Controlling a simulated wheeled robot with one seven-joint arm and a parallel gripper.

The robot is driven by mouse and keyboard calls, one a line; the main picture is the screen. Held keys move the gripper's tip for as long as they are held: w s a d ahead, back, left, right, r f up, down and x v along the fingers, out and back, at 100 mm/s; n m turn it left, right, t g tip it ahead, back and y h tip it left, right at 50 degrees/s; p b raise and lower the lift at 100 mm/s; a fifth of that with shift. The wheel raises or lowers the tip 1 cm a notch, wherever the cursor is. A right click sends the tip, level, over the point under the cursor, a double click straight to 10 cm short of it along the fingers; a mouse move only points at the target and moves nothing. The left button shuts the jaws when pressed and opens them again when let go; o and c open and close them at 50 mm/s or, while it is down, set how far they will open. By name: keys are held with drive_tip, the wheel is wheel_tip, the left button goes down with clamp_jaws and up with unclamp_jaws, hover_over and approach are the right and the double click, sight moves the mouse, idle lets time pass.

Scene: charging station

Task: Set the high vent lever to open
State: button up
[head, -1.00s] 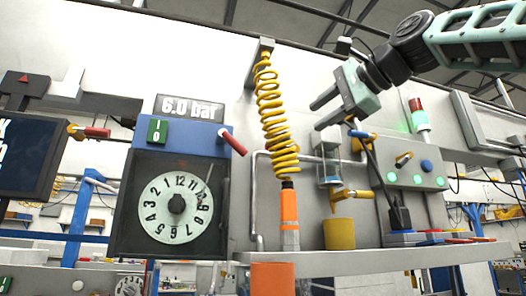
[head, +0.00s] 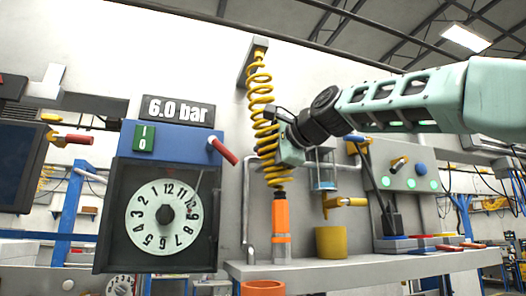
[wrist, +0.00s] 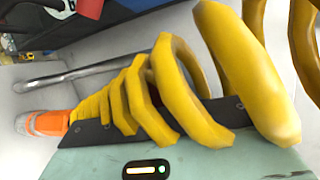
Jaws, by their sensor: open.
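I cannot tell for sure which handle is the high vent lever. A red-handled lever (head: 222,150) sticks out of the right side of the blue box, tilted down to the right; its red end (wrist: 90,8) shows at the top of the wrist view. Another red handle with a yellow hub (head: 72,138) lies nearly level at the far left. My gripper (head: 283,148) is at the yellow coiled hose (head: 262,110), right of the blue box lever and apart from it. Its dark fingers are open, and the coils (wrist: 180,90) partly hide them in the wrist view.
The hose hangs down to an orange nozzle (head: 281,225) above a grey shelf (head: 350,265). A yellow cup (head: 331,242) and a yellow tap handle (head: 350,201) stand to the right. A dial (head: 164,214) sits below the blue box (head: 180,143).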

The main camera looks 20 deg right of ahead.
drive_tip(key=shift+w+a, duration=0.1)
drive_tip(key=shift+w, duration=0.05)
clamp_jaws()
drive_tip(key=d+r+m+t+h+b, duration=0.1)
drive_tip(key=d+r+m+t+b, duration=0.1)
drive_tip(key=m, duration=0.7)
drive_tip(key=d+r+m+t+h+b, duration=0.1)
drive_tip(key=d+r+m+t+b, duration=0.2)
drive_tip(key=m, duration=0.7)
drive_tip(key=shift+d+r+t+b, duration=0.3)
drive_tip(key=shift+r+t+b, duration=0.2)
drive_tip(key=shift+t+b, duration=0.5)
drive_tip(key=shift+m, duration=0.3)
